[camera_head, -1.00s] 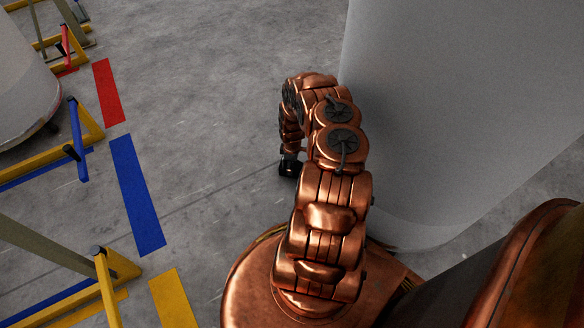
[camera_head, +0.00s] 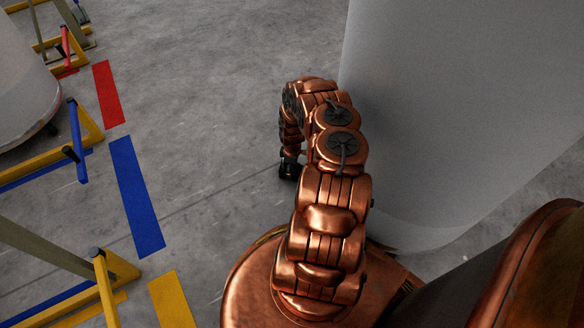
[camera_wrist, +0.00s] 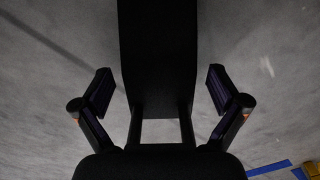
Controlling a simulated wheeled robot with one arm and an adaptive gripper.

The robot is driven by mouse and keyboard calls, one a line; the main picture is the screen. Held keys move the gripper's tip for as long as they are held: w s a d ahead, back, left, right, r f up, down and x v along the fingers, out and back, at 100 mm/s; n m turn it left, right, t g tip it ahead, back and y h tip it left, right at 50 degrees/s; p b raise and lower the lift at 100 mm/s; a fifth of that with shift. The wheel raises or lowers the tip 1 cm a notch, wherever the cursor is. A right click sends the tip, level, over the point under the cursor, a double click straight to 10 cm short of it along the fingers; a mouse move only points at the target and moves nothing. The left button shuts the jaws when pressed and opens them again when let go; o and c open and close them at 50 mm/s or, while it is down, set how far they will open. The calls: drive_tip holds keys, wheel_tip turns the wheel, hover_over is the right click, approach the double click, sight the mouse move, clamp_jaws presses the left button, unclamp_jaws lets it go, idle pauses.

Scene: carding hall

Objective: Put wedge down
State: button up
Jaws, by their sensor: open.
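My gripper (camera_wrist: 160,88) is open in the wrist view, with its two dark fingers spread wide apart. A black block (camera_wrist: 158,60) stands between the fingers with clear gaps on both sides. Two thin dark bars run from it toward the palm. It looks like the wedge, but it is too dark to be sure of its shape or whether it rests on the floor. In the head view my gripper (camera_head: 289,169) is a small dark tip low over the concrete floor, mostly hidden by my arm. No wedge can be made out there.
A large smooth grey can or cylinder (camera_head: 460,100) stands close to the right of my arm. On the left are yellow frames (camera_head: 120,270) with blue and red handles, and red, blue and yellow floor markings (camera_head: 137,195). The concrete floor (camera_head: 220,90) between is clear.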

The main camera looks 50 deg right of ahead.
drive_tip(key=shift+r, duration=0.1)
drive_tip(key=a+r+m+g+p, duration=0.1)
drive_tip(key=a+r+p, duration=0.15)
drive_tip(key=r, duration=1.25)
drive_tip(key=a+r+m+g+p, duration=0.1)
drive_tip(key=a+r+p, duration=0.15)
drive_tip(key=r, duration=1.25)
drive_tip(key=s+a+r+m, duration=0.1)
drive_tip(key=s+a+r, duration=0.1)
drive_tip(key=a+r, duration=0.5)
drive_tip(key=s+a+r+m, duration=0.1)
drive_tip(key=s+a+r, duration=0.1)
drive_tip(key=a+r, duration=0.5)
drive_tip(key=s+a+r+m, duration=0.1)
drive_tip(key=s+a+r, duration=0.7)
drive_tip(key=a+r, duration=0.25)
drive_tip(key=s+a+r+g, duration=0.1)
drive_tip(key=s+a+r, duration=0.2)
drive_tip(key=s, duration=0.5)
drive_tip(key=s+a+r, duration=0.3)
drive_tip(key=s+a, duration=0.2)
drive_tip(key=s, duration=0.2)
drive_tip(key=shift+s+a+m+g, duration=0.3)
drive_tip(key=shift+s+a+g, duration=0.05)
drive_tip(key=shift+a+g, duration=0.05)
drive_tip(key=shift+r+p, duration=0.15)
drive_tip(key=shift+p, duration=0.25)
